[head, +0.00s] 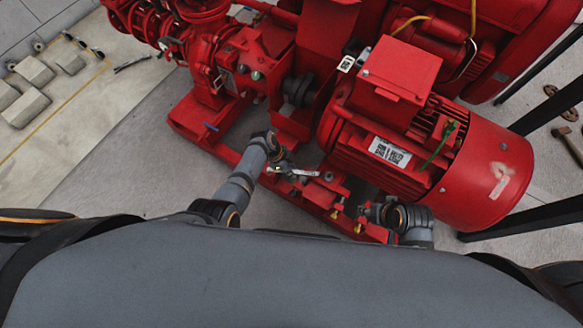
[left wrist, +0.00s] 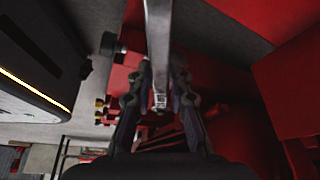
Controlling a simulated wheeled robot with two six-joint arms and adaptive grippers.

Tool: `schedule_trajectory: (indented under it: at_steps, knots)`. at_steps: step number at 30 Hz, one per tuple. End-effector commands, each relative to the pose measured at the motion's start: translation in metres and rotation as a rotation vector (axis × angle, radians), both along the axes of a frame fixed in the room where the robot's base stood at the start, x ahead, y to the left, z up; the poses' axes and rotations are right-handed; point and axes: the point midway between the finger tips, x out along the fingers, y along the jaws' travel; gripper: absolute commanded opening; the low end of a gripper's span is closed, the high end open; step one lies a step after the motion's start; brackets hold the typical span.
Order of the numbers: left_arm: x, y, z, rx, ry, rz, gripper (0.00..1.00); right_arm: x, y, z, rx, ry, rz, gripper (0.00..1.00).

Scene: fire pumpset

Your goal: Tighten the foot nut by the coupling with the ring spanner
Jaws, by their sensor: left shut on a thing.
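My left gripper (head: 287,164) is shut on the ring spanner (head: 304,172), a slim shiny metal bar, low over the red base frame (head: 215,150). In the left wrist view the spanner (left wrist: 158,45) runs away from between the two fingers (left wrist: 158,100); its far end is out of view. The dark coupling (head: 298,90) sits between the red pump and the red motor (head: 430,150). A motor foot area with small bolts (head: 328,177) lies just right of the spanner; I cannot tell which is the foot nut. My right gripper (head: 372,213) is by the motor's near side, its fingers unclear.
Brass-coloured fittings (head: 358,228) stand on the frame's near edge and show in the left wrist view (left wrist: 101,104). A hammer-like tool (head: 566,138) lies at far right. Dark bars flank the motor.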

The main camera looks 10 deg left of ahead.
Motion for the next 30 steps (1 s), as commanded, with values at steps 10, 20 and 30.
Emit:
schedule_trajectory:
  at_steps: [10,20,30]
  knots:
    - [-0.002,-0.001,0.001,-0.003,0.000,0.016,0.00,0.004,-0.001,0.006,-0.006,0.009,0.002,0.32]
    - [-0.002,-0.001,0.010,-0.002,0.001,0.015,0.00,0.002,-0.001,0.014,-0.005,0.012,0.002,0.32]
    - [-0.002,-0.001,0.030,-0.001,0.002,0.014,0.00,0.001,-0.001,0.034,-0.005,0.013,0.001,0.32]
